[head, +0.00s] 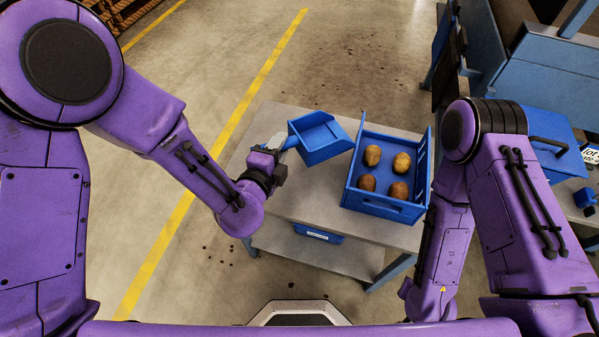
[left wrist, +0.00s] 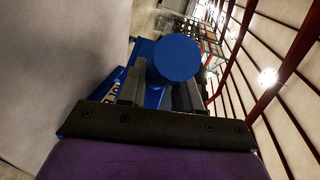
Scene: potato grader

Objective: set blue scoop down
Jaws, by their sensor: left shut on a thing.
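The blue scoop (head: 320,140) is at the left part of the grey table, left of the blue crate. My left gripper (head: 279,148) is shut on the scoop's handle. The round blue handle end (left wrist: 176,58) shows between the fingers in the left wrist view, where the left gripper (left wrist: 160,90) is seen close up. The scoop's open pan faces up and to the right. I cannot tell whether its underside touches the tabletop. My right gripper is not visible; only my right arm shows at the right.
The blue crate (head: 383,207) holds several potatoes (head: 373,155) on the grey table (head: 292,200). A labelled blue bin (head: 318,233) sits below the tabletop. Blue machinery (head: 545,80) stands at the right. The tabletop in front of the scoop is clear.

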